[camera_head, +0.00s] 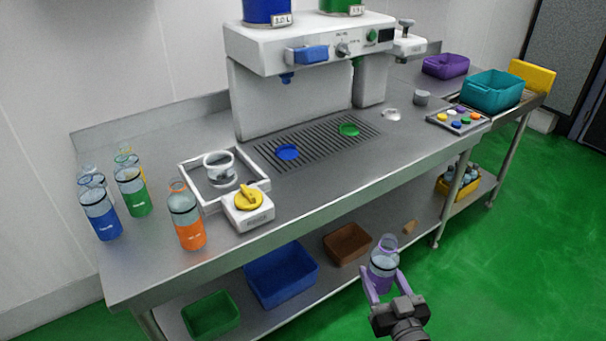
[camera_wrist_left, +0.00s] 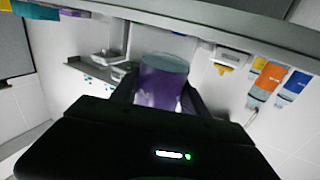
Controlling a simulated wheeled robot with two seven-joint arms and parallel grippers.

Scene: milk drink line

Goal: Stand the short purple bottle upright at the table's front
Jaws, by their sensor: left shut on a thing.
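The short purple bottle (camera_head: 385,262) is clear with a purple label and is held in front of the table's front edge, towards the right, clear of the tabletop. It looks close to upright, slightly tilted. My left gripper (camera_head: 381,279) is shut on it, with a finger on each side. In the left wrist view the bottle (camera_wrist_left: 162,80) sits between the fingers (camera_wrist_left: 160,98). The table (camera_head: 330,205) is grey metal, and its front strip is bare right of the yellow-knobbed white device. My right gripper is not in view.
Blue (camera_head: 101,220), green (camera_head: 132,195) and orange (camera_head: 187,222) bottles stand at the table's left. A white tray (camera_head: 257,181) and yellow-knobbed device (camera_head: 248,212) are beside them. A dispensing machine (camera_head: 300,85) stands behind. Bins, including a blue one (camera_head: 282,277), sit on the lower shelf.

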